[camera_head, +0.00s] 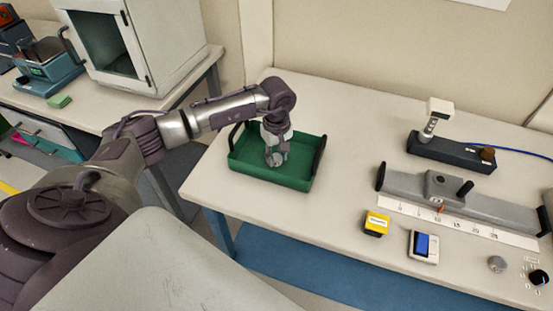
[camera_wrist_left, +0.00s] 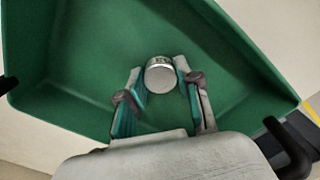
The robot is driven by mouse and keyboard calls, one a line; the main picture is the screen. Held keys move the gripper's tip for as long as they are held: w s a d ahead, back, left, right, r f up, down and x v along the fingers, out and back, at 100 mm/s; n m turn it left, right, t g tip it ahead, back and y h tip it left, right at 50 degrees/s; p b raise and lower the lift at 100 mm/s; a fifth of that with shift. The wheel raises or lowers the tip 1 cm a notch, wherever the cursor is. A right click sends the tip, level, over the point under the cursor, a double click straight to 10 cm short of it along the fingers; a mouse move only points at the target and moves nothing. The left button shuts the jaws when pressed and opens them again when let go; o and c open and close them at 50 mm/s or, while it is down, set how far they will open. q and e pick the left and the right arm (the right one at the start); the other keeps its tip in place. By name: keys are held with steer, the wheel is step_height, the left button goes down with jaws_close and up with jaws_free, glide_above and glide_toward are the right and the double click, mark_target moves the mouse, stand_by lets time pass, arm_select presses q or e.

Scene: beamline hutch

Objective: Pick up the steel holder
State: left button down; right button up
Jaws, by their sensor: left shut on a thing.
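My left gripper (camera_head: 277,158) reaches down into the green tray (camera_head: 309,158) on the bench. In the left wrist view the gripper (camera_wrist_left: 160,85) is shut on a small round steel holder (camera_wrist_left: 160,77), which sits between the fingertips. The holder's bright metal side and dark-marked upper edge show there. In the head view the fingers mostly hide it. The green tray floor (camera_wrist_left: 100,60) lies right behind it; I cannot tell whether the holder touches the floor. My right gripper is not in view.
The tray has dark handles at both ends and low walls around the gripper. The bench in front of the tray is clear.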

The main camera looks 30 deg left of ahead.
mark_target(279, 159)
arm_select(q)
steer(key=shift+r, duration=0.45)
steer(key=r, duration=0.2)
steer(key=d+r+b, duration=0.1)
steer(key=shift+s+r, duration=0.15)
steer(key=shift+r, duration=0.2)
steer(key=s+d+r+b, duration=0.2)
steer(key=s+d+r, duration=0.3)
steer(key=d, duration=0.4)
steer(key=shift+d+r, duration=0.2)
steer(key=shift+r, duration=0.5)
